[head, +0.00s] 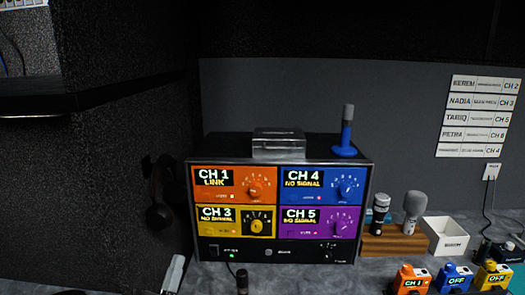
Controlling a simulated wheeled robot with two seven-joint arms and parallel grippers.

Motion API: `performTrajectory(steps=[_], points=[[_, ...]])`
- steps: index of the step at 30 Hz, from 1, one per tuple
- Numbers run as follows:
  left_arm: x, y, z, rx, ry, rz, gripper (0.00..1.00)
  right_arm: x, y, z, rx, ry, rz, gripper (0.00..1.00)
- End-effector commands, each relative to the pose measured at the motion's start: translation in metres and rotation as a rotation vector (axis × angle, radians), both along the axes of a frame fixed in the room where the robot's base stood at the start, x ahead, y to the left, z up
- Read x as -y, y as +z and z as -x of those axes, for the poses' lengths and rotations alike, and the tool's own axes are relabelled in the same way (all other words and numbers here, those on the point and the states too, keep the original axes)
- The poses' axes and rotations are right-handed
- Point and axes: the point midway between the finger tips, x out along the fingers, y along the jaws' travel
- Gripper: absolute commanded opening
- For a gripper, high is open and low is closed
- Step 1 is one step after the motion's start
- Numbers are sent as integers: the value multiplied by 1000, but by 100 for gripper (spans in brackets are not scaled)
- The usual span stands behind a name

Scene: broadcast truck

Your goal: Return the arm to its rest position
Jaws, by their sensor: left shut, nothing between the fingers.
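My left gripper (174,272) shows only as a pale, tilted shape at the bottom edge, left of centre. It is shut and holds nothing. It is in front and to the left of the receiver rack (207,251), apart from it as far as I can see. The rest of my left arm is out of the picture. My right gripper is not in view.
The rack has four coloured channel panels; a grey metal box (279,147) and blue-based microphone (347,138) stand on top. Headphones (160,212) hang left. Right are a wooden microphone stand (385,245), white bin (445,237) and coloured packs (411,280). A dark upright object (242,283) stands in front.

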Motion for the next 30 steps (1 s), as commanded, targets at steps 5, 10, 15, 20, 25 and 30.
performTrajectory(steps=[5,10,15,20,25,30], points=[[-12,-21,0,-145,-36,155,0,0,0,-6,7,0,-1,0],[-27,-49,3,-324,-68,367,0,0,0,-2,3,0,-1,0],[-44,-100,17,-582,-80,720,0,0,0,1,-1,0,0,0],[-55,-157,50,-835,-30,1144,0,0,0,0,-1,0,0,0],[-57,-213,105,-1044,124,1593,0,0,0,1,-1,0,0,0],[-55,-251,165,-1154,354,1957,0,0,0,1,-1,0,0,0]])
